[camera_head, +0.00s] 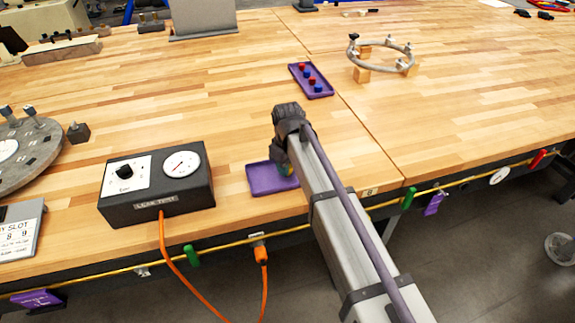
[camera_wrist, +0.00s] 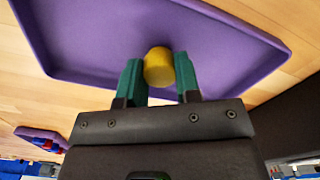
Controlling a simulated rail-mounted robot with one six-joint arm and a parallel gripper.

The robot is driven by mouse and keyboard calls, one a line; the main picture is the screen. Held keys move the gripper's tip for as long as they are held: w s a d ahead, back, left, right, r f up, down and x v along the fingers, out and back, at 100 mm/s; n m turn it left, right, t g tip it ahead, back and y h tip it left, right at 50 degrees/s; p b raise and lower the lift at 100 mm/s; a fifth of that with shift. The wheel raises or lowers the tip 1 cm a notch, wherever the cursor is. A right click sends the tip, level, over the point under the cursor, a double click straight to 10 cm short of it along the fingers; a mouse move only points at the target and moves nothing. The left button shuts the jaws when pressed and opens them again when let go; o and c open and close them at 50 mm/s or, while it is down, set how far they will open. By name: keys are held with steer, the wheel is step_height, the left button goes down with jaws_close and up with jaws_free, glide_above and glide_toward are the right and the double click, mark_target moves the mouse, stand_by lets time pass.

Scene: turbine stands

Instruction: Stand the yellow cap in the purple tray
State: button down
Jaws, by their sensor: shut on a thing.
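The yellow cap (camera_wrist: 158,66) is a short round cylinder held between the two green fingers of my gripper (camera_wrist: 160,80) in the wrist view. The purple tray (camera_head: 262,184) lies near the front edge of the table, right of the leak test box. It also fills much of the wrist view (camera_wrist: 110,40), behind the cap. My gripper (camera_head: 284,166) is over the right part of this tray, pointing down. In the head view my arm hides most of the gripper and the cap. I cannot tell whether the cap touches the tray floor.
The leak test box (camera_head: 157,186) with a dial stands left of the tray. A second purple tray (camera_head: 318,90) with red and blue pieces lies farther back. A metal ring on wooden blocks (camera_head: 361,74) stands back right. The table right of my arm is largely clear.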

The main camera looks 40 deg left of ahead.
steer(key=shift+f, duration=0.3)
steer(key=c, duration=0.6)
jaws_free()
steer(key=shift+r, duration=0.1)
step_height(320, 180, up, 7)
steer(key=p, duration=0.6)
steer(key=shift+p, duration=0.4)
